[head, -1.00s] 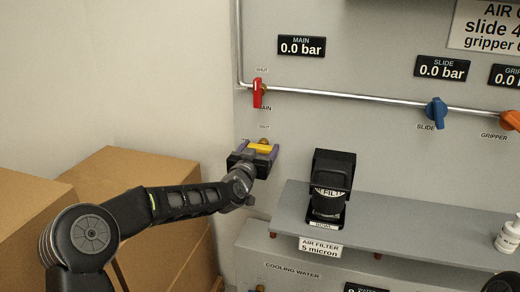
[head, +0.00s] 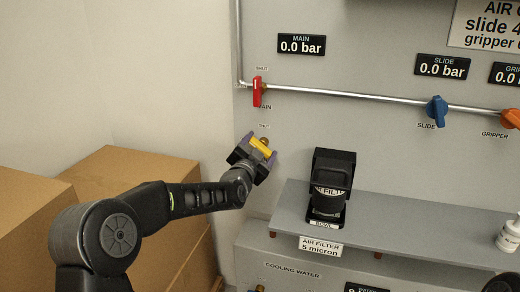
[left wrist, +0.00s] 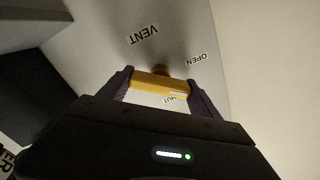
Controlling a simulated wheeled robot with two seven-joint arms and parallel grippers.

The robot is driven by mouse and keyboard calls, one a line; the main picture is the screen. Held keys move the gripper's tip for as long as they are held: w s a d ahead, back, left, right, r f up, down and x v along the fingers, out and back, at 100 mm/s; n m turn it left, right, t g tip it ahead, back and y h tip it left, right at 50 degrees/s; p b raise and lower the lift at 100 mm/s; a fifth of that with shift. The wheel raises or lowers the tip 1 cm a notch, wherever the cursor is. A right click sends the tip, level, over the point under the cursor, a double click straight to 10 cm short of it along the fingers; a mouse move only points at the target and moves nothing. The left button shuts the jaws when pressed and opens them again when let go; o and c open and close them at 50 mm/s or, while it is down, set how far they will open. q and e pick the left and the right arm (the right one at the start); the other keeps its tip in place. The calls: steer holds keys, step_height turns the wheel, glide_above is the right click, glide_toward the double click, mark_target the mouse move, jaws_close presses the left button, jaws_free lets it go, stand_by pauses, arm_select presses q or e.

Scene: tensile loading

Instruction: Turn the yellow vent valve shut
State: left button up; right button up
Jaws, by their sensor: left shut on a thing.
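The yellow vent valve (head: 262,147) is on the grey panel, below the red main valve. Its handle is tilted, with its right end lower in the head view. My left gripper (head: 258,153) is shut on the handle, with one finger at each end. In the left wrist view the yellow handle (left wrist: 160,85) spans between the two fingers of my left gripper (left wrist: 162,92). The labels VENT and OPEN show on the panel there, and a SHUT label is partly hidden behind the handle.
A red main valve (head: 257,92) hangs on the metal pipe above. A blue slide valve (head: 437,110) and an orange gripper valve (head: 510,120) are to the right. A black air filter (head: 330,185) stands on the shelf (head: 400,225). Cardboard boxes (head: 130,180) stand at left.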

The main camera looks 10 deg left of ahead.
arm_select(q)
steer(key=m, duration=0.5)
steer(key=shift+m+b, duration=0.3)
steer(key=shift+b, duration=0.1)
steer(key=m+b, duration=0.1)
steer(key=m, duration=0.4)
steer(key=shift+f, duration=0.1)
steer(key=o, duration=1.4)
steer(key=shift+s, duration=0.1)
steer(key=s, duration=0.7)
steer(key=shift+s+a, duration=0.25)
steer(key=shift+s, duration=0.05)
